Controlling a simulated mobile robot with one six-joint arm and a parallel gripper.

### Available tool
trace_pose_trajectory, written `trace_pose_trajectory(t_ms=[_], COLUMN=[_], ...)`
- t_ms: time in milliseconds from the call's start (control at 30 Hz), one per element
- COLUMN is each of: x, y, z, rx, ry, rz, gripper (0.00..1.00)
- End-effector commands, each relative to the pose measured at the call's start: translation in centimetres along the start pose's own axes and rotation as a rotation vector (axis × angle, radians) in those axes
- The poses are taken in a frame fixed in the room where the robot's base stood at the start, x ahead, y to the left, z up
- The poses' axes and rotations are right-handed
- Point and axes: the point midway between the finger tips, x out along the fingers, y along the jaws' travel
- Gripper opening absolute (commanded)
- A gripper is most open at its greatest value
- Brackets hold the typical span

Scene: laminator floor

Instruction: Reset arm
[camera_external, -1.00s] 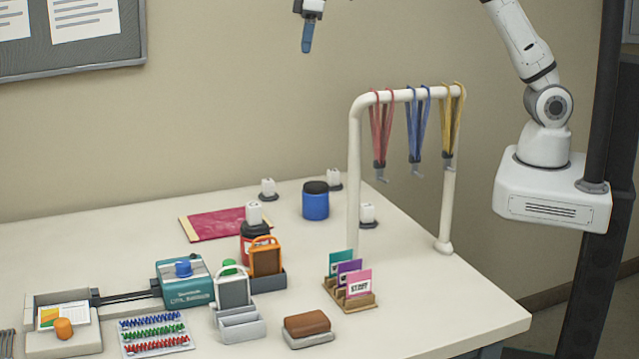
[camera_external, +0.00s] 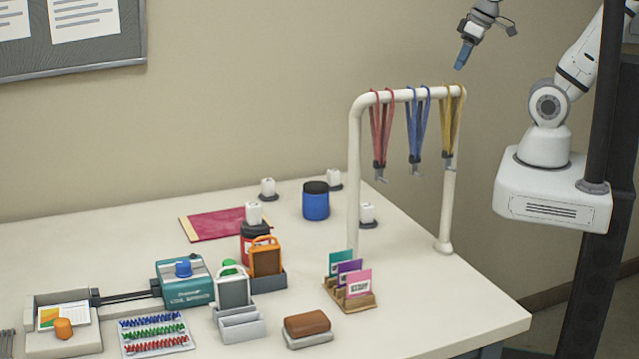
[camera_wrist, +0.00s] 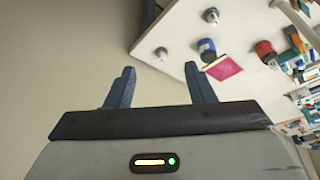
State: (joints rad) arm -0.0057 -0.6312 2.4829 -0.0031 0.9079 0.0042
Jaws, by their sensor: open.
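My gripper (camera_external: 462,56) is in the air above the lanyard rack at the upper right of the external view, blue fingers pointing down. In the wrist view my gripper (camera_wrist: 160,88) shows two blue fingers spread apart, with nothing between them. The upper part of my arm runs out of the top of the external view. My base is at the right, beside the table.
A white rack (camera_external: 356,180) holds red (camera_external: 381,130), blue (camera_external: 417,130) and yellow lanyards (camera_external: 449,120) below my gripper. The table (camera_external: 420,290) carries a blue jar (camera_external: 316,203), a teal laminator (camera_external: 185,283), a card holder (camera_external: 352,300) and a brown block (camera_external: 307,323).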

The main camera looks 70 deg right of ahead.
Motion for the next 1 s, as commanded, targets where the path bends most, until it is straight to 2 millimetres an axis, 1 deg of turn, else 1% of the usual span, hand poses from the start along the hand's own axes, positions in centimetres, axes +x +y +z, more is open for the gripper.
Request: trace_pose_trajectory(t_ms=[100, 333, 400, 467, 533, 700, 800, 900, 1000], x=[0.2, 0.2, 0.6, 1.4, 2.8, 7.2, 9.1, 9.7, 9.3], y=[0.1, 0.1, 0.1, 0.1, 0.1, 0.1, 0.1, 0.1, 0.1], z=[0.7, 0.6, 0.8, 1.0, 1.5, 3.0, 3.7, 3.9, 3.7], rx=[0.007, 0.006, 0.005, 0.005, 0.003, -0.001, -0.004, -0.005, -0.005], ry=[0.003, 0.002, 0.000, -0.005, -0.016, -0.052, -0.071, -0.081, -0.081], rz=[0.002, 0.002, 0.002, 0.002, 0.002, 0.002, 0.002, 0.001, 0.001], gripper=[0.49, 0.49, 0.49, 0.49, 0.49, 0.49, 0.49, 0.49, 0.49])
